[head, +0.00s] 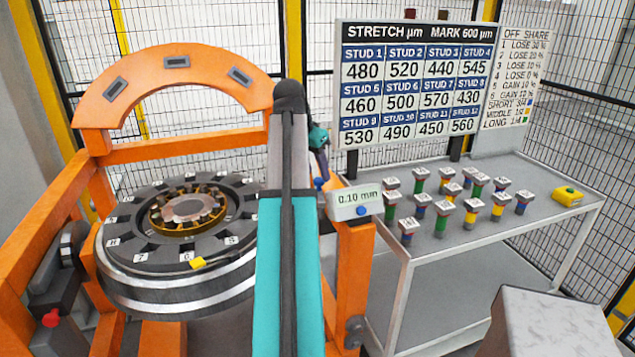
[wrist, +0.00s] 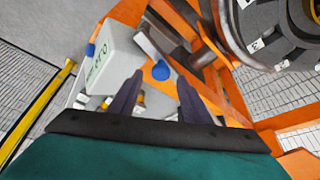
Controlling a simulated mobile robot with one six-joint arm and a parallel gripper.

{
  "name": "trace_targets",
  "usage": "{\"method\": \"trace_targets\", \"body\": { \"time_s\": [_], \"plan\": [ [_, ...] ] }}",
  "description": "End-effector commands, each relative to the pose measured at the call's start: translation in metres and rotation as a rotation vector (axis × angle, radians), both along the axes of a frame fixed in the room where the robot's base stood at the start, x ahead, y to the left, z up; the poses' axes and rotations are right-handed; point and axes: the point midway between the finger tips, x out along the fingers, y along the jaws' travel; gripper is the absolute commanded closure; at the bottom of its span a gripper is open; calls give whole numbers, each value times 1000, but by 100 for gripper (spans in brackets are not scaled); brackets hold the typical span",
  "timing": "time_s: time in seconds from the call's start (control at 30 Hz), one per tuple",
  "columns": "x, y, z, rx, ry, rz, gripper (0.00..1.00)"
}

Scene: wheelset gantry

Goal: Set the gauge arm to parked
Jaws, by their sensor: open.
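The gauge is a pale box with a readout (head: 355,202) of 0.10 mm, on the orange frame's right post in the head view. Its box also shows in the wrist view (wrist: 115,60) at upper left. A blue knob (wrist: 161,70) beside it appears to belong to the gauge arm, with a grey bar (wrist: 178,48) close by. The knob also shows in the head view (head: 319,184). My gripper (wrist: 160,77) is open and empty, its dark fingertips either side of the knob in the picture. Contact cannot be told. My arm hides much of the gauge arm in the head view.
The round wheelset (head: 180,235) with numbered segments and a yellow tab (head: 197,263) lies left of my arm. An orange arch (head: 175,75) rises behind it. A grey table (head: 440,240) at right holds several studs. A board (head: 415,85) of stretch values stands behind.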

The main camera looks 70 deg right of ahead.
Motion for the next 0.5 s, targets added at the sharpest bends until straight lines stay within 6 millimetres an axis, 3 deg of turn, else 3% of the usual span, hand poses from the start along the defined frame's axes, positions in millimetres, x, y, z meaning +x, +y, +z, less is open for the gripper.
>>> {"method": "trace_targets", "body": {
  "time_s": [0.2,0.5],
  "plan": [
    [-2,-7,-19,0,0,0,56],
    [-3,-10,-26,-1,0,0,56]
  ]
}}
